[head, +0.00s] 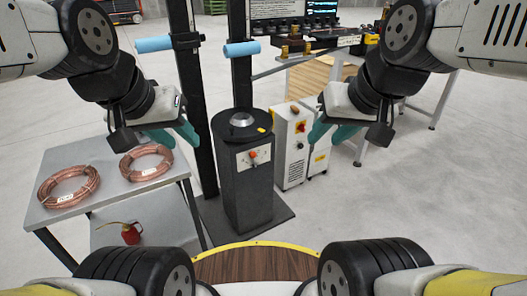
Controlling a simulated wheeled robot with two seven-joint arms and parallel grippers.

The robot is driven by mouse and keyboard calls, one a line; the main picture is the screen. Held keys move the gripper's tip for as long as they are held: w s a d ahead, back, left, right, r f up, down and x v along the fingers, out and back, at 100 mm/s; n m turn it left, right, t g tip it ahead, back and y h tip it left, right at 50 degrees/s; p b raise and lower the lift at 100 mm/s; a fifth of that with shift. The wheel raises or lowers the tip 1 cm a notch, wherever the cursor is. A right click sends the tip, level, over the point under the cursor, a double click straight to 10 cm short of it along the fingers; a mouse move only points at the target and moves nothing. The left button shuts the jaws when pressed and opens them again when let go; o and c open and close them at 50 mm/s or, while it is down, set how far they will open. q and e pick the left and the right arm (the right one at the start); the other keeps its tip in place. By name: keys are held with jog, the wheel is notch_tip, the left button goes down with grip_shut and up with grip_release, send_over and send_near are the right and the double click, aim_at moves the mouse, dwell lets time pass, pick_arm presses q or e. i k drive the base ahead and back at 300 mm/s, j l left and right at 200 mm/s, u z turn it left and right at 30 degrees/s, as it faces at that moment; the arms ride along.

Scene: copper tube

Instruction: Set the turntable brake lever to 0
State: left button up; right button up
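The turntable (240,200) is a dark square pedestal with a round black top and a silver hub, standing in the middle of the head view. On its front is a white scale plate (263,157) with a brake lever that has an orange-red knob (252,154). The knob is near the plate's upper middle; the scale marks are too small to read. My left gripper (180,138), with teal fingers, is up and left of the turntable, empty and apparently open. My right gripper (326,132) is up and right of it, empty and open. Neither touches the lever.
A grey table (105,190) at left holds two copper coils (68,186) (146,162); a red oil can (131,235) is on its lower shelf. A white control cabinet (293,150) stands right of the turntable. Dark posts with blue rollers (154,44) rise behind. Floor at right is clear.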

aim_at(253, 155)
jog(key=i+l+z, duration=0.2)
jog(key=z, duration=0.15)
jog(key=i+l+z, duration=0.2)
jog(key=l+z, duration=0.15)
